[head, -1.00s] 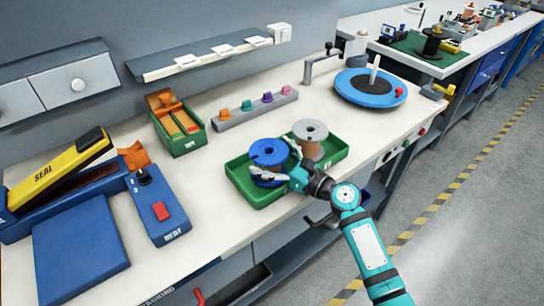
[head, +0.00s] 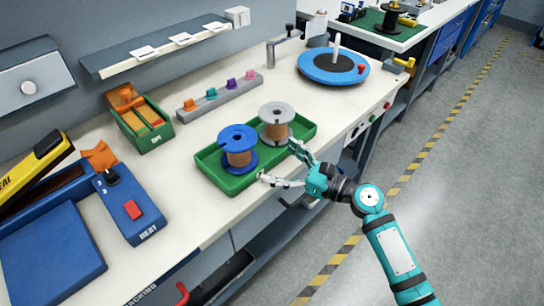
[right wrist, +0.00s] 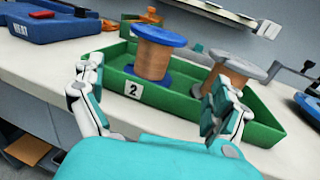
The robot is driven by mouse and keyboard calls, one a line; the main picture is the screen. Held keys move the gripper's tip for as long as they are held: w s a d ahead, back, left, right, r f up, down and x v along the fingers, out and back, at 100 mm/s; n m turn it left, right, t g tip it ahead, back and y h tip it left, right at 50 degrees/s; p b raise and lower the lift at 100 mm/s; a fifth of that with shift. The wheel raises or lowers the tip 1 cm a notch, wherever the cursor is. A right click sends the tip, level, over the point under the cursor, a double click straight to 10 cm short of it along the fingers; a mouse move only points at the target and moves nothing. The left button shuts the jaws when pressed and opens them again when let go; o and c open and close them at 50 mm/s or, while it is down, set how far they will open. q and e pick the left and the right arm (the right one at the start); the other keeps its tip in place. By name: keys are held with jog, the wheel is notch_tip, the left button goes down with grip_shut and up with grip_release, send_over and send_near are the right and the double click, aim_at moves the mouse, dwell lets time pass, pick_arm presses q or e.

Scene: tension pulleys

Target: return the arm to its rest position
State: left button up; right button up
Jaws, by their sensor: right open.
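My right gripper (head: 282,165) is open and empty at the front edge of the green tray. In the right wrist view its two fingers (right wrist: 155,105) stand wide apart, with the tray (right wrist: 185,105) beyond them. The tray (head: 212,178) holds two copper-wound spools standing upright. The blue-flanged spool (head: 238,136) is at the left and the grey-flanged spool (head: 277,113) at the right. The blue spool (right wrist: 155,52) shows between the fingers, apart from them. The grey spool (right wrist: 235,72) is partly hidden by the right-hand finger. My left gripper is not in view.
A blue turntable (head: 334,66) with an upright spindle stands at the back right of the bench. A green box (head: 142,120), a rack of coloured clips (head: 218,93) and a blue heat sealer (head: 125,207) are to the left. The floor right of the bench is clear.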

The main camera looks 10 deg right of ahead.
dwell(0.3)
jog(key=s+a+f+n+g+h, duration=0.2)
jog(key=s+f+n+g+h, duration=0.25)
jog(key=s+f+n, duration=0.85)
jog(key=s+d+f+n+g+h, duration=0.1)
jog(key=s+d+n+g+h, duration=0.3)
jog(key=s+d+n+h, duration=0.75)
jog(key=s+d+f+n+g+y, duration=0.1)
jog(key=s+f+n, duration=0.15)
jog(key=f, duration=1.15)
jog(key=s+f+n+y, duration=0.1)
jog(key=s+f+y, duration=0.15)
jog(key=f, duration=1.15)
jog(key=s+d+f+g+h, duration=0.1)
jog(key=s+d+f, duration=0.2)
jog(key=s+f, duration=1.1)
jog(key=shift+s+f+n, duration=0.2)
jog(key=shift+s+n, duration=0.1)
jog(key=shift+s, duration=0.9)
